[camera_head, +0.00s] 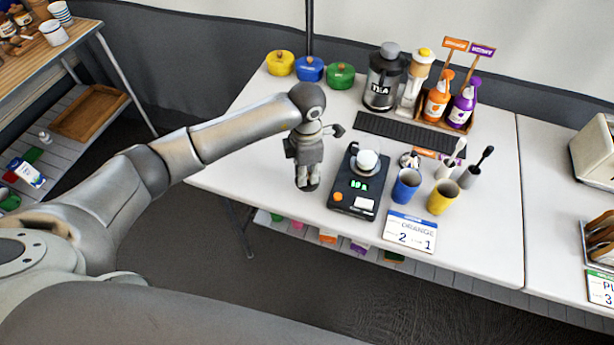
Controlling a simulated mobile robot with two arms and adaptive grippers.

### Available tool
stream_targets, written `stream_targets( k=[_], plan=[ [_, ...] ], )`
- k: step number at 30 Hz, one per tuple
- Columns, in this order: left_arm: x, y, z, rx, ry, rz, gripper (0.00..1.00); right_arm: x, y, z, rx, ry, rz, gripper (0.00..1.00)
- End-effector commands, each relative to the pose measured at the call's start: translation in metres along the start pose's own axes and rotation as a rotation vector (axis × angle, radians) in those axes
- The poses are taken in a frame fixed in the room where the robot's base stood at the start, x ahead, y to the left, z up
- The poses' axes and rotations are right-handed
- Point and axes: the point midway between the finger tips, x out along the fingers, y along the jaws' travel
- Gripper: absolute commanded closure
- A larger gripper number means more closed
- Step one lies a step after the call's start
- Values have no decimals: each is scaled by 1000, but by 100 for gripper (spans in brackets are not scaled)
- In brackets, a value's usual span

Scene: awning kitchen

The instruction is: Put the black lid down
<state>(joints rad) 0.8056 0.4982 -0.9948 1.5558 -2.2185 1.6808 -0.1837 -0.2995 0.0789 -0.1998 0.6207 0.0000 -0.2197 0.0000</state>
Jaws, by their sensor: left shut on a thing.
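My left gripper (307,176) points down over the left part of the white table, left of the black scale. It is shut on a small dark thing at its fingertips, which looks like the black lid (308,186). The gripper largely hides the lid, and I cannot tell whether it touches the table. My right gripper is not in view.
The black scale (342,195) bears a white round vessel (367,161). Blue cup (405,187) and yellow cup (442,198) stand to its right. A black slatted mat (400,131), a tea jar (381,88) and lidded pots (310,69) are behind. Table's left front is clear.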

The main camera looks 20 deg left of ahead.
Motion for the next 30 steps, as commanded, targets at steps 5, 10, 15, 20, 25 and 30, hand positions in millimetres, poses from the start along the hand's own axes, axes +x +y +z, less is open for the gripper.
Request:
stream_targets(
  k=[5,10,15,20,25,30],
  plan=[
    [13,6,2,-1,2,-3,100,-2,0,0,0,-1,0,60],
    [35,6,2,-1,0,-1,100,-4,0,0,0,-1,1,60],
    [38,6,2,1,-1,1,100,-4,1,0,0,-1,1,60],
    [39,6,2,1,-1,1,100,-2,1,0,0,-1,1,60],
    [40,6,2,0,-1,1,72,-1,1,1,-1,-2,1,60],
    [40,6,2,0,0,1,62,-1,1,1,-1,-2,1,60]
  ],
)
